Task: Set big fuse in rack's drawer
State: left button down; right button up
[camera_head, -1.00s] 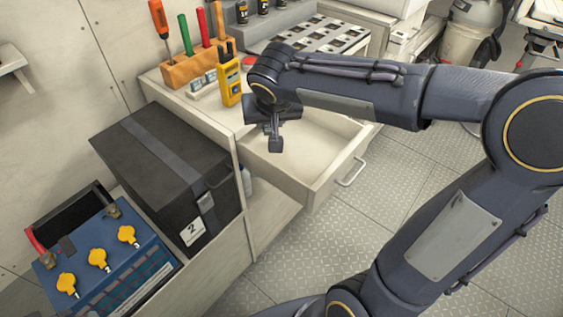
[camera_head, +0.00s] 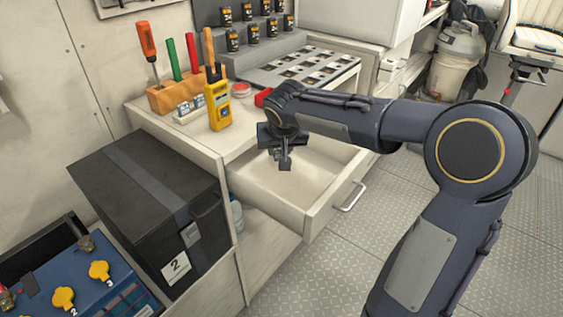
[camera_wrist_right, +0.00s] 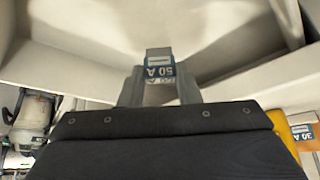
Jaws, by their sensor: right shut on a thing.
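The big fuse (camera_wrist_right: 160,68), with a blue label reading "50 A", is pinched between the fingers of my right gripper (camera_wrist_right: 160,85) in the right wrist view. In the head view my right gripper (camera_head: 284,160) hangs with its fingers pointing down over the rack's drawer (camera_head: 325,212). The drawer is pulled out and its visible floor is bare; it also fills the back of the wrist view (camera_wrist_right: 80,70). The fuse is hard to make out in the head view, and I cannot tell how high it is above the drawer floor. My left gripper is not in view.
On the rack top stand a yellow meter (camera_head: 218,104), a wooden block of tools (camera_head: 180,92) and a holder with small fuses (camera_head: 190,112). A black case (camera_head: 150,200) and a blue unit (camera_head: 85,285) stand left of the drawer. The floor in front is clear.

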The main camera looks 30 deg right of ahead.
aim_at(282, 173)
jog(key=shift+w+d+f, duration=0.25)
jog(key=shift+f, duration=0.2)
jog(key=shift+w+d+f, duration=0.2)
jog(key=shift+f, duration=0.2)
jog(key=shift+w+d+f+b, duration=0.1)
jog(key=shift+f+b, duration=0.2)
jog(key=shift+f, duration=0.6)
jog(key=shift+w+d+f+b, duration=0.1)
jog(key=shift+f+b, duration=0.15)
jog(key=shift+f, duration=0.6)
jog(key=shift+f+b, duration=0.25)
jog(key=shift+b, duration=0.05)
jog(key=o, duration=0.9)
jog(key=shift+r, duration=0.1)
jog(key=shift+o, duration=0.2)
